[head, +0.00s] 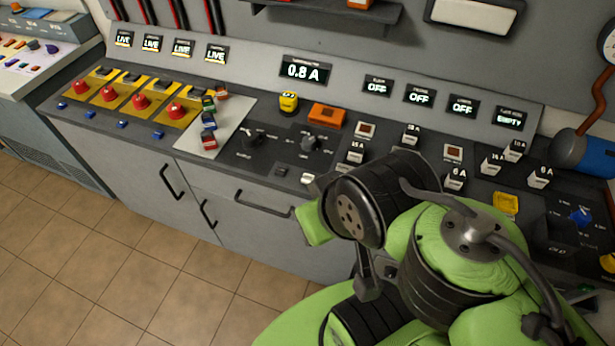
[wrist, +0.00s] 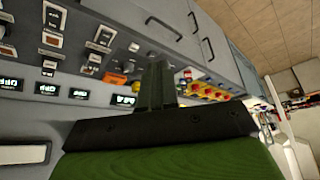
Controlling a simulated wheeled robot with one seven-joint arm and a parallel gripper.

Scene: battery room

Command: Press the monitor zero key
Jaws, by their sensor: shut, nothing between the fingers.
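A display reading 0.8 A (head: 305,72) is on the sloped back panel, above the middle of the console. A small dark key (head: 281,171) sits on the console's front strip below the dials. I cannot read its label, so I cannot tell whether it is the monitor zero key. In the wrist view my gripper (wrist: 157,66) is shut and empty, pointing toward the console with its fingers together. In the head view my green and black arm covers the right front of the console, and the fingertips are not clearly seen.
Red mushroom buttons on yellow plates (head: 140,101) line the left. An orange box (head: 327,115) and a yellow-topped knob (head: 288,102) stand mid-console. Several white-fronted switches (head: 491,165) and a blue cylinder (head: 583,153) are at right. Tiled floor (head: 60,260) is clear at lower left.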

